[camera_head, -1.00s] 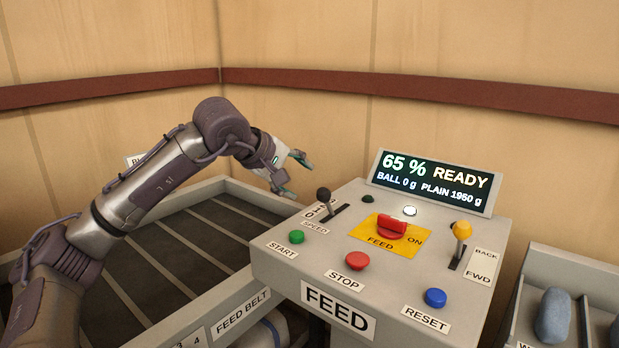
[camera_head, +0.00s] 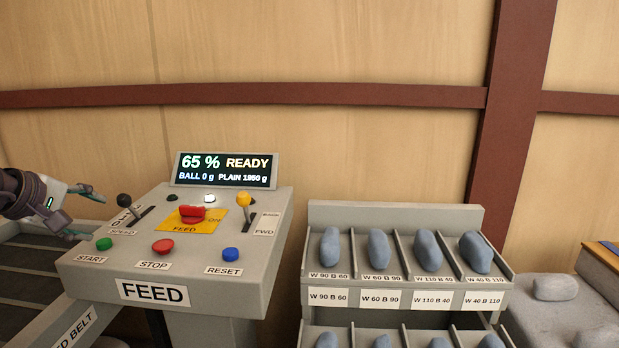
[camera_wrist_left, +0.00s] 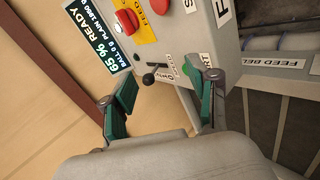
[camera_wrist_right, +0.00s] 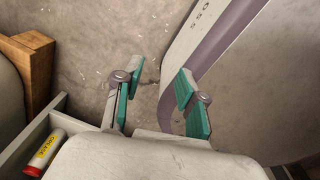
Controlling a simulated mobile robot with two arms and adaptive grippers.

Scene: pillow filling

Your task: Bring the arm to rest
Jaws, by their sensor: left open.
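My left gripper (camera_head: 88,214) is at the left edge of the head view, left of the feed panel and near its black speed lever (camera_head: 124,200). Its jaws are open and empty; in the left wrist view the teal finger pads (camera_wrist_left: 165,98) stand wide apart, with the panel beyond them. My right gripper (camera_wrist_right: 158,92) shows only in the right wrist view. Its two fingers are apart with nothing between them, above a grey floor. The right arm is outside the head view.
The grey feed panel (camera_head: 245,280) carries buttons, levers and a screen (camera_head: 225,170) reading 65 % READY. A rack (camera_head: 395,213) of blue-grey pillows stands to its right. In the right wrist view a wooden block (camera_wrist_right: 32,72) and a grease tube (camera_wrist_right: 45,150) are at the left.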

